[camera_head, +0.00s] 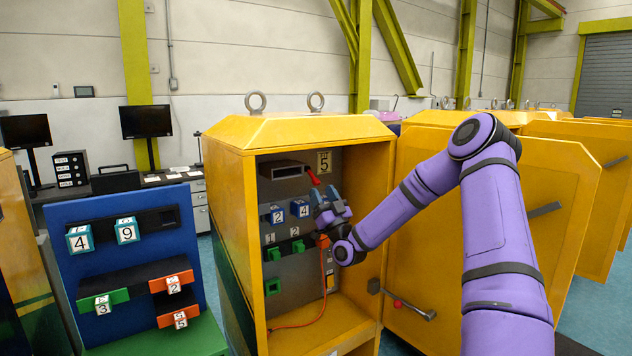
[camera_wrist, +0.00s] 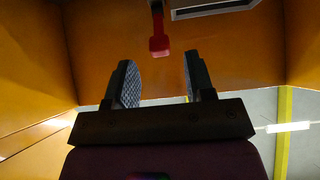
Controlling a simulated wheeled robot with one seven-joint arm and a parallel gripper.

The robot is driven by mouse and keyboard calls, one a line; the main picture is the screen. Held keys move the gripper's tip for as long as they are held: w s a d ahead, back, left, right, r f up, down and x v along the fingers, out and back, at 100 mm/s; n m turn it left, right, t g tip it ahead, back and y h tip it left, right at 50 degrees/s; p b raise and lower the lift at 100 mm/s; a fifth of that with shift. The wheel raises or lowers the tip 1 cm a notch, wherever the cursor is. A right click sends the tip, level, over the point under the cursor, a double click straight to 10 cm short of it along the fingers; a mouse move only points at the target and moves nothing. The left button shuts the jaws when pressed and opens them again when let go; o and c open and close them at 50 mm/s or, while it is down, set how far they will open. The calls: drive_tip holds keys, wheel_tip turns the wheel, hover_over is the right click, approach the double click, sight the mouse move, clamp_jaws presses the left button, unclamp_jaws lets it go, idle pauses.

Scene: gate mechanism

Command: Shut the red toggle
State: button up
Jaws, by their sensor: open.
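The red toggle (camera_head: 313,178) is on the inner back panel of the open yellow cabinet, beside a dark slot and below a plate marked 5. In the wrist view the red toggle (camera_wrist: 159,46) shows as a short lever with a thick end, ahead of the gap between my fingers. My gripper (camera_head: 326,202) is inside the cabinet, just below and right of the toggle in the head view. In the wrist view my gripper (camera_wrist: 160,78) is open and empty, one finger on each side. The toggle's end appears beyond the fingertips, not between them.
Blue blocks marked 2 and 4 (camera_head: 289,213) and green blocks (camera_head: 286,251) are on the cabinet panel left of my gripper. A red cable (camera_head: 322,290) hangs below. The open cabinet door (camera_head: 412,285) stands right, behind my arm. A blue block rack (camera_head: 130,225) stands left.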

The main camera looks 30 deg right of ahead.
sight(317, 180)
drive_tip(key=shift+x, duration=2.5)
clamp_jaws()
drive_tip(key=shift+r, duration=0.1)
drive_tip(key=g, duration=0.1)
drive_tip(key=r+g, duration=0.1)
drive_tip(key=g, duration=0.1)
drive_tip(key=r+g, duration=0.1)
drive_tip(key=shift+s+a+r+g, duration=0.1)
drive_tip(key=shift+s+g, duration=0.2)
drive_tip(key=shift+g, duration=0.1)
drive_tip(key=shift+r+g, duration=0.55)
drive_tip(key=shift+g, duration=0.55)
drive_tip(key=shift+w+r+g, duration=0.1)
drive_tip(key=shift+r+g, duration=0.15)
drive_tip(key=shift+g, duration=0.5)
drive_tip(key=shift+w+r+g, duration=0.15)
drive_tip(key=shift+r+g, duration=0.15)
drive_tip(key=shift+g, duration=0.45)
